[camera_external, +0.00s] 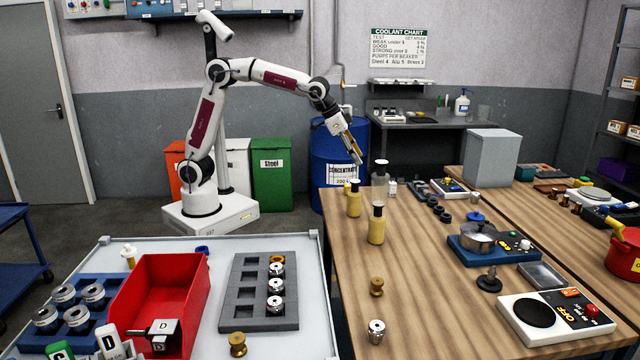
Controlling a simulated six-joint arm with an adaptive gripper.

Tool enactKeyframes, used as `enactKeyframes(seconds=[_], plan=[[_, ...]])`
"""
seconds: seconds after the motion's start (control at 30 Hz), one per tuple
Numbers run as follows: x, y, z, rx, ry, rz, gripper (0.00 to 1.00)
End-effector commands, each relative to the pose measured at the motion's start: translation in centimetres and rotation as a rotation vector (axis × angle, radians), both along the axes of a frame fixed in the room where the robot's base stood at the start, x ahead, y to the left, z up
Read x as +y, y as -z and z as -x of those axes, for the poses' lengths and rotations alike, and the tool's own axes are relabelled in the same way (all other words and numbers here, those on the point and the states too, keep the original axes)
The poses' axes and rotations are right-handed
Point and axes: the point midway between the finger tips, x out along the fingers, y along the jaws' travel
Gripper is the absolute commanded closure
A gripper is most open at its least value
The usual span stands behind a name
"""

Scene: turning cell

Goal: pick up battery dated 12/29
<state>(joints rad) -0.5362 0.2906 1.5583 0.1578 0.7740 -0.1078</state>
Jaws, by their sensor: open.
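My gripper (356,157) is open and empty, pointing down and right above the far left corner of the wooden table (400,290). Yellow-bodied bottles with black tops (376,229) stand upright on the table below and to the right of it, apart from it. No battery with a readable 12/29 date shows; print on small items is too small to read. Small items in a dark tray (440,189) farther back on the table cannot be told apart.
A red bin (163,290) and a grey holder with metal parts (262,290) sit on the left table. A blue CONCENTRATE drum (325,150) stands near my gripper.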

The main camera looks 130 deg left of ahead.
Motion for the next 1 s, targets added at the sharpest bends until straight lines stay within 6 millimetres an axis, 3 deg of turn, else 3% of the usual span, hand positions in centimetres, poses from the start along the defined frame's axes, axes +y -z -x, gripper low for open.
enactKeyframes(seconds=[0.33, 0.7, 0.83, 1.0], plan=[[9.3, 4.2, -1.5, 0.006, -0.105, -0.016, 0.57], [19.0, 9.6, -1.0, 0.011, -0.211, -0.034, 0.57], [21.7, 11.2, -0.5, 0.012, -0.241, -0.041, 0.57], [23.6, 12.6, 0.0, 0.012, -0.263, -0.045, 0.57]])
